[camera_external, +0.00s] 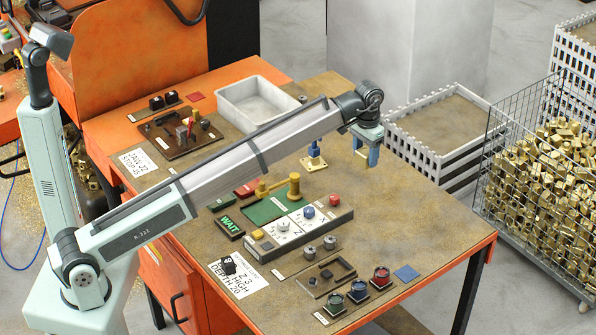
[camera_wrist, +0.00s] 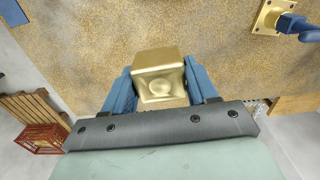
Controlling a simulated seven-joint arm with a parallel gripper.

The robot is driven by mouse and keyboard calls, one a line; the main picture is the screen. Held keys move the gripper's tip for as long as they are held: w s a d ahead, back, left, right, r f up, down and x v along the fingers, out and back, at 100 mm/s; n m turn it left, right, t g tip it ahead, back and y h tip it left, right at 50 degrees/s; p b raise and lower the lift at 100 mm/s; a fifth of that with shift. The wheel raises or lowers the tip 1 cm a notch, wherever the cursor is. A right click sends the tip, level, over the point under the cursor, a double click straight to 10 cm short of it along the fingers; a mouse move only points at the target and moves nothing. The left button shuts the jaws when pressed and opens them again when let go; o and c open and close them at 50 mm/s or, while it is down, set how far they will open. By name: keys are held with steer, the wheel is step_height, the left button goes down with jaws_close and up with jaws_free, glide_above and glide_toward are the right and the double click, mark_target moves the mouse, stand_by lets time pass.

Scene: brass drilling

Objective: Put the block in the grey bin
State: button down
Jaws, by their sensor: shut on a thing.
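My gripper (camera_external: 367,152) is over the right part of the brass-dusted table in the external view. Its two blue fingers are shut on a brass block (camera_wrist: 158,78), which sits between them in the wrist view with a round recess on its near face. In the external view only a small brass bit of the block (camera_external: 367,166) shows below the fingers. I cannot tell exactly how high it is above the table. The light grey bin (camera_external: 232,117), a shallow rectangular tray, stands at the back of the table, left of my gripper. It looks empty.
A blue-handled brass fixture (camera_external: 314,157) stands left of my gripper. A control box (camera_external: 300,230) with knobs and buttons lies nearer the front. Slatted crates (camera_external: 432,160) and a wire basket (camera_external: 535,190) of brass parts stand on the floor to the right. The table's right part is mostly clear.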

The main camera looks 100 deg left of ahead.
steer(key=s+a, duration=0.8)
steer(key=a, duration=0.5)
glide_above(265, 115)
steer(key=w+d, duration=0.1)
steer(key=d, duration=0.5)
steer(key=shift+m, duration=0.3)
steer(key=shift+a+f, duration=0.2)
steer(key=shift+f, duration=7)
steer(key=shift+c, duration=1.6)
jaws_free()
steer(key=shift+f, duration=0.1)
